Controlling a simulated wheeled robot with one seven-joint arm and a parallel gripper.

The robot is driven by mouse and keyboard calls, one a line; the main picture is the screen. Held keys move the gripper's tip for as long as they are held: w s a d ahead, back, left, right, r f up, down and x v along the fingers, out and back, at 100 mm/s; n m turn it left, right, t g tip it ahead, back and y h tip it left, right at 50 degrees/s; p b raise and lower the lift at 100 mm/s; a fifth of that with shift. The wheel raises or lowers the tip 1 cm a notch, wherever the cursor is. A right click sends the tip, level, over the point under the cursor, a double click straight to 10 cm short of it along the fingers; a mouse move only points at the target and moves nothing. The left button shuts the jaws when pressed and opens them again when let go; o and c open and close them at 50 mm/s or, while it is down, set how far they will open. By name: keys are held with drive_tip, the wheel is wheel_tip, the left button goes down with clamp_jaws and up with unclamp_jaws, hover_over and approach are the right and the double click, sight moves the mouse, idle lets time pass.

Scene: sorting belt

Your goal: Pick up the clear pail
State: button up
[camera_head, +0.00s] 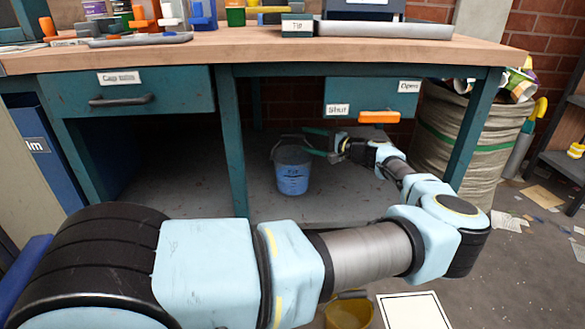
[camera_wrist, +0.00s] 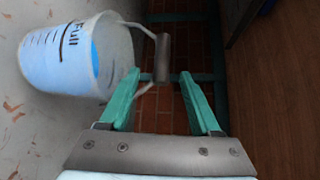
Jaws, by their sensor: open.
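The clear pail (camera_head: 293,178) stands upright on the grey shelf under the workbench, with blue showing through its wall. In the wrist view the pail (camera_wrist: 78,58) is at the upper left, see-through, with level marks and the word "Full". Its wire handle sticks out to the right and carries a grey grip (camera_wrist: 163,58). My gripper (camera_head: 315,142) is at the pail's upper right. In the wrist view my gripper (camera_wrist: 160,76) is open, and the handle grip appears between its two green fingertips. I cannot tell whether either finger touches it.
The workbench top (camera_head: 250,48) is above my gripper, with a drawer (camera_head: 370,98) overhead and a table leg (camera_head: 233,140) left of the pail. A sack (camera_head: 450,130) stands at the right. A yellow bucket (camera_head: 349,312) is near the bottom. The shelf left of the pail is clear.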

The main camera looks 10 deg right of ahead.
sight(300, 138)
drive_tip(key=shift+b+x, duration=0.7)
drive_tip(key=shift+x, duration=2.1)
drive_tip(key=shift+r, duration=0.15)
drive_tip(key=shift+c, duration=0.2)
clamp_jaws()
